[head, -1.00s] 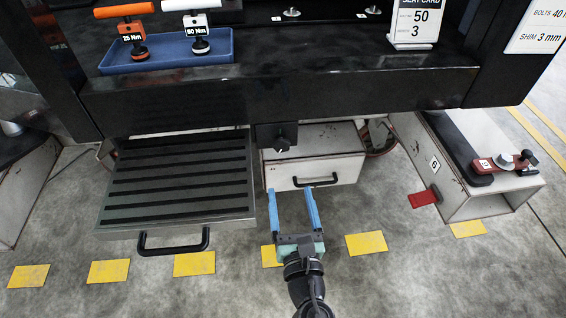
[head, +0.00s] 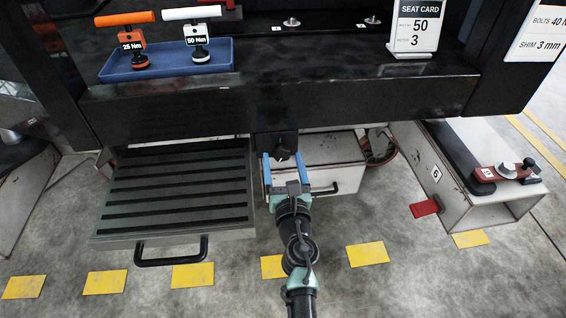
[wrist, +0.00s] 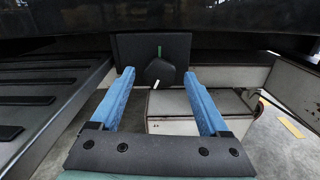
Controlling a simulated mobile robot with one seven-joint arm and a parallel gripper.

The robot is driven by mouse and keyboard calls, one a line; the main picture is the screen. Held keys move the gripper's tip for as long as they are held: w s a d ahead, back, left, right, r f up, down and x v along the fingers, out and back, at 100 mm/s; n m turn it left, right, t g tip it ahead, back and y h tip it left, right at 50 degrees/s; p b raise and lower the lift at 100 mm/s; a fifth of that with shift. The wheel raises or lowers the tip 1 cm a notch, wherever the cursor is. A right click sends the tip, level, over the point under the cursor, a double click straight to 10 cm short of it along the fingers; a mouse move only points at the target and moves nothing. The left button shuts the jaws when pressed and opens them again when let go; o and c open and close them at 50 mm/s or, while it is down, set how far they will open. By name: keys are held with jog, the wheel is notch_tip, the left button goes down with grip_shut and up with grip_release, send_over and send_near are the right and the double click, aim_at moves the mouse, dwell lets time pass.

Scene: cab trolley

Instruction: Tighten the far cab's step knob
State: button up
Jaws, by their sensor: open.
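The step knob (head: 282,153) is a black round knob on a dark plate under the cab's front sill, just right of the ribbed step (head: 180,190). In the wrist view the knob (wrist: 160,72) has a white pointer line aimed down and left, and a green mark sits above it on the plate (wrist: 125,50). My gripper (head: 283,158) is open, its two blue fingers pointing at the knob. In the wrist view my gripper (wrist: 160,85) has one finger on each side of the knob, with nothing held. I cannot tell whether the fingertips reach it.
A white drawer box (head: 325,160) with a black handle is right of and below the knob. The step's black handle (head: 171,252) sticks out at left. Torque tools stand in a blue tray (head: 165,62) above.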

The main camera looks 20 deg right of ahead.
jog(key=shift+w, duration=0.1)
grip_shut()
dwell(0.4)
